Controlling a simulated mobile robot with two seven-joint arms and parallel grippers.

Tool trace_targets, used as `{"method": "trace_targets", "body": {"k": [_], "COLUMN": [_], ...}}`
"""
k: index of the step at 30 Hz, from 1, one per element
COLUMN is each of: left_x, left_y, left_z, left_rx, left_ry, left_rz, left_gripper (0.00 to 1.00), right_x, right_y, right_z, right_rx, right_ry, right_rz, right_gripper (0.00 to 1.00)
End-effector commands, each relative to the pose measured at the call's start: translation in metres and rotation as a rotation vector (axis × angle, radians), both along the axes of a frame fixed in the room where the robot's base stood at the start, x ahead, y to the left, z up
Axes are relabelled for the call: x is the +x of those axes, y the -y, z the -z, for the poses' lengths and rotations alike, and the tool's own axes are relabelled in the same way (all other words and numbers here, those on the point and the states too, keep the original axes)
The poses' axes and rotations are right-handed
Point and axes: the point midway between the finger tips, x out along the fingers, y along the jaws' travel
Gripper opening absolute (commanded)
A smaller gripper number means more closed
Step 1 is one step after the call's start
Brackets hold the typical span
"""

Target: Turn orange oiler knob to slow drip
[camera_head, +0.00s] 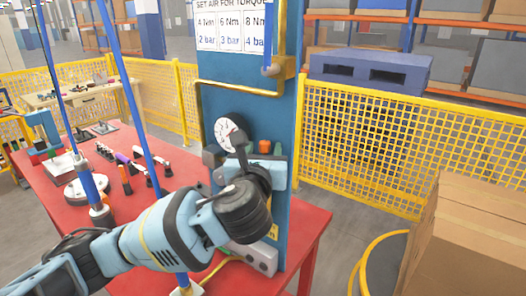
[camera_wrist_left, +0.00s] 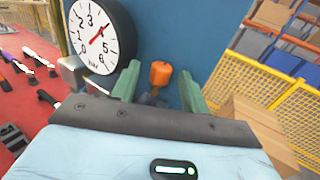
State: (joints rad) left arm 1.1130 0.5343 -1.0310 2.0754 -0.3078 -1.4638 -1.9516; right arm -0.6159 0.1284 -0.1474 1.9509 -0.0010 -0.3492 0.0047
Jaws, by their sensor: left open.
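The orange oiler knob (camera_wrist_left: 160,73) is on the blue panel, right of the pressure gauge (camera_wrist_left: 101,37). In the head view the knob (camera_head: 265,146) shows just above my left gripper (camera_head: 262,168). In the wrist view the two green fingers of my left gripper (camera_wrist_left: 159,80) are apart, one on each side of the knob in the picture. A gap shows on both sides, so no contact is visible. The knob's lower part is dark and partly hidden behind the gripper body. The fingertips are hard to make out in the head view. My right gripper is not in view.
The blue panel (camera_head: 240,100) stands on a red table (camera_head: 180,170) with tools at the left. A yellow mesh fence (camera_head: 360,140) runs behind. Cardboard boxes (camera_head: 475,235) stand at the right. The gauge (camera_head: 228,134) is close beside the gripper.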

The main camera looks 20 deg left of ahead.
Motion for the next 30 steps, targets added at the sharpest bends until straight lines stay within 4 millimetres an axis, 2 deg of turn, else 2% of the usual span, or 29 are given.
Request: {"method": "trace_targets", "body": {"k": [5,15,23,30], "left_x": [-0.0002,-0.0004,-0.0004,-0.0005], "left_y": [0.0001,0.0002,-0.0011,-0.0057], "left_z": [-0.0001,0.0001,0.0004,0.0006], "left_rx": [-0.001,-0.001,0.000,0.001], "left_ry": [0.000,0.000,-0.001,-0.001], "left_rz": [0.000,0.000,0.027,0.148], "left_gripper": [0.44,0.01,0.01,0.01], "right_x": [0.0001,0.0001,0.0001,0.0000], "right_y": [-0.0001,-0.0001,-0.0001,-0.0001], "right_z": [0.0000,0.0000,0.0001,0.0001], "right_rx": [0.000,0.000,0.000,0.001], "right_ry": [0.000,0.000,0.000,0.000], "right_rz": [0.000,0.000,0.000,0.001], "right_gripper": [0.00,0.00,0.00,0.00]}}
